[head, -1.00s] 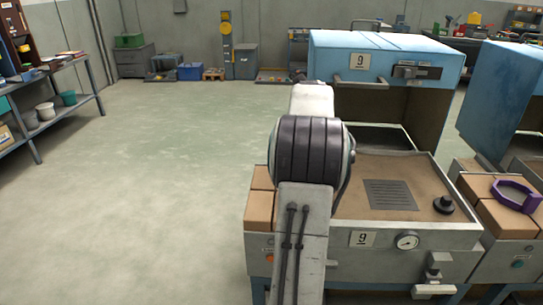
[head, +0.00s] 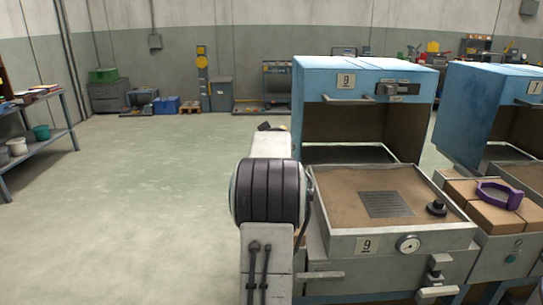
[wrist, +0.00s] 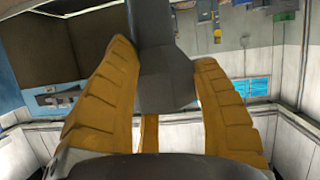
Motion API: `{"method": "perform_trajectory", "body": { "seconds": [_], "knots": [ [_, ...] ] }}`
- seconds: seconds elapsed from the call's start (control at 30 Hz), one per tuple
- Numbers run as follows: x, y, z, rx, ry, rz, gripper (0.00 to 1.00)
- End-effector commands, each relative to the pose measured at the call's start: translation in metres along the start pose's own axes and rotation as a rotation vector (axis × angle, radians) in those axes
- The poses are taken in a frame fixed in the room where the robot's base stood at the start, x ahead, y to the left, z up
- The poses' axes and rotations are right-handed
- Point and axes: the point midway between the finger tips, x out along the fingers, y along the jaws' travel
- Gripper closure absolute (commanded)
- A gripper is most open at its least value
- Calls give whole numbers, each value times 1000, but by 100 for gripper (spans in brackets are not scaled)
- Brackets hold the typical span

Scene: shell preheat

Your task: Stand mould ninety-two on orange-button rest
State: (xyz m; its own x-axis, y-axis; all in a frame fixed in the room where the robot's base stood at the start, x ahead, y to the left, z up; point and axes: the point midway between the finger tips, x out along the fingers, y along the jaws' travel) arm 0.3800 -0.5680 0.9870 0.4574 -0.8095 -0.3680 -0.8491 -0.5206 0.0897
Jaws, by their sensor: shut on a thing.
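My gripper (wrist: 165,75) has yellow ribbed fingers, and in the wrist view they are shut on a dark grey block-like thing (wrist: 166,40). This may be the mould, but no number on it can be read. In the head view my own arm covers most of the gripper; only a dark tip (head: 268,126) shows above it, with a bit of yellow beside. The rest left of oven nine is almost wholly behind my arm; only a sliver of its brick (head: 299,238) shows. Its button is hidden now. The rest on the right (head: 510,232) has a teal button (head: 510,258).
Oven nine (head: 365,85) stands open, with a sandy deck (head: 340,190), black knob (head: 437,208) and gauge (head: 408,243). A purple ring-shaped thing (head: 500,194) lies on the right rest's bricks. Another blue oven (head: 500,100) stands farther right. The floor (head: 140,200) at left is clear.

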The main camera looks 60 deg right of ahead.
Motion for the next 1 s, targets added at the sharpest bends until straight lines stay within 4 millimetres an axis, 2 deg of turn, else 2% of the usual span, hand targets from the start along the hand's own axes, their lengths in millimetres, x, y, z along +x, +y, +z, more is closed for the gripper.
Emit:
{"method": "perform_trajectory", "body": {
  "seconds": [0.03,0.17,0.67,0.7,0.93,1.0],
  "knots": [
    [4,2,9,1,2,4,79],
    [11,6,21,3,2,11,79],
    [13,6,26,3,4,12,79],
    [13,6,26,3,-2,12,38],
    [13,6,26,3,-2,12,18],
    [13,6,26,3,-2,12,18]
  ]
}}
